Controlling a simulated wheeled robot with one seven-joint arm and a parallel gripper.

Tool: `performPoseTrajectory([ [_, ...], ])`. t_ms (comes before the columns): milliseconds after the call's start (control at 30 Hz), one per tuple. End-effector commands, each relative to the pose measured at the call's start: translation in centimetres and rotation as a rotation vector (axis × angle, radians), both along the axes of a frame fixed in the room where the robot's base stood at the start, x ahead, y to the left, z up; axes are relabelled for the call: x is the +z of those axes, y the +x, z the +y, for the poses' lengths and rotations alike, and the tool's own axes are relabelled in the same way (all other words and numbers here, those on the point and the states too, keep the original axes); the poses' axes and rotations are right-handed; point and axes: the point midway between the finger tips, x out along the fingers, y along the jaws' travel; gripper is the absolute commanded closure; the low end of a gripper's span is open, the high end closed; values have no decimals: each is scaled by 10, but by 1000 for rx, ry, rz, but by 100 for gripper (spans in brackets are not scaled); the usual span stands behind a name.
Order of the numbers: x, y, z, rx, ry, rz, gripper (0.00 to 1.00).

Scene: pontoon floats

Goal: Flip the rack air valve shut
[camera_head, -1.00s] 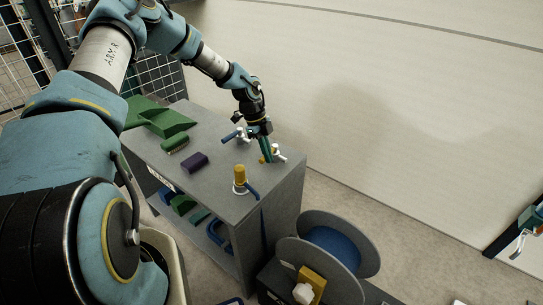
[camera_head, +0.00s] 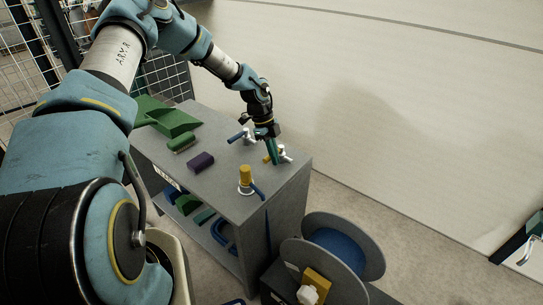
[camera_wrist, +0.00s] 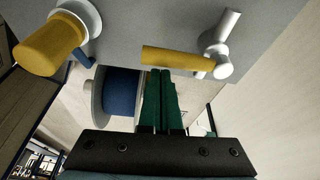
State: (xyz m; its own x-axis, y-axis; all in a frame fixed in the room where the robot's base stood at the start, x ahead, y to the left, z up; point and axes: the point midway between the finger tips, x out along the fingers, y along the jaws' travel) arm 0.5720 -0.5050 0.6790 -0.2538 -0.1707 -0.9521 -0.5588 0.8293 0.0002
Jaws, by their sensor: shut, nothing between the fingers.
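A white valve (camera_head: 285,153) with a yellow lever (camera_head: 267,158) stands near the right edge of the grey rack top (camera_head: 222,202). In the wrist view the yellow lever (camera_wrist: 178,58) lies across the picture, with the white valve body (camera_wrist: 222,48) at its right end. My gripper (camera_head: 273,162) points down at this valve, its green fingers shut and empty. In the wrist view its fingertips (camera_wrist: 160,74) are just below the lever; I cannot tell whether they touch it. A second white valve with a blue lever (camera_head: 236,137) stands behind, to the left.
A yellow-capped fitting (camera_head: 245,175) with a blue lever stands at the front of the rack top. A purple block (camera_head: 201,162), a green brush (camera_head: 182,142) and a green dustpan (camera_head: 172,119) lie to the left. A hose reel (camera_head: 355,262) stands at the front right.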

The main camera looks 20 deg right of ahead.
Motion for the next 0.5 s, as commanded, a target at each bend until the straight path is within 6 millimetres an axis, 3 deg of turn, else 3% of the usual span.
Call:
performPoseTrajectory([
  [167,-4,-21,-23,0,-1,-3,100],
  [300,30,-8,-15,6,-1,-6,100],
  [500,67,1,-9,4,-1,-3,100],
])
